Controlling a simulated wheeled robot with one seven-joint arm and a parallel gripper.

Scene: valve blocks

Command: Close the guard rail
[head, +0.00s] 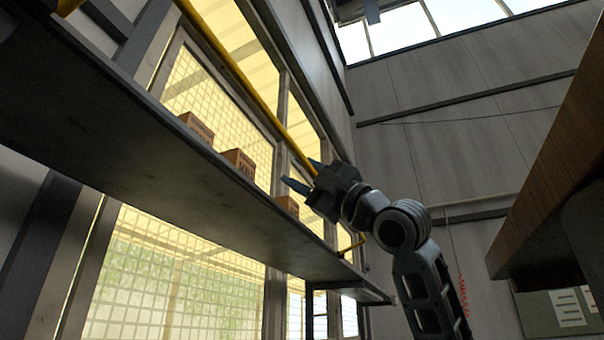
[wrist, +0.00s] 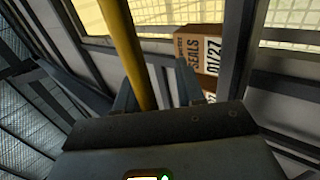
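The guard rail is a long yellow bar (head: 243,84) that slants down from the top of the head view, above the shelf, to my gripper. My gripper (head: 300,172) is at the lower visible end of this bar, with its two fingers spread apart. In the wrist view the yellow bar (wrist: 122,45) runs down into the space between the fingers of my gripper (wrist: 157,88), close to the left finger. I cannot tell whether it touches that finger. The bar's lower end is hidden behind the gripper.
A long dark shelf (head: 160,160) carries several brown boxes; one box (head: 239,163) also shows in the wrist view (wrist: 199,62), beyond the right finger. A short yellow piece (head: 352,246) sits near the shelf's far end. A brown wooden surface (head: 560,140) is on the right.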

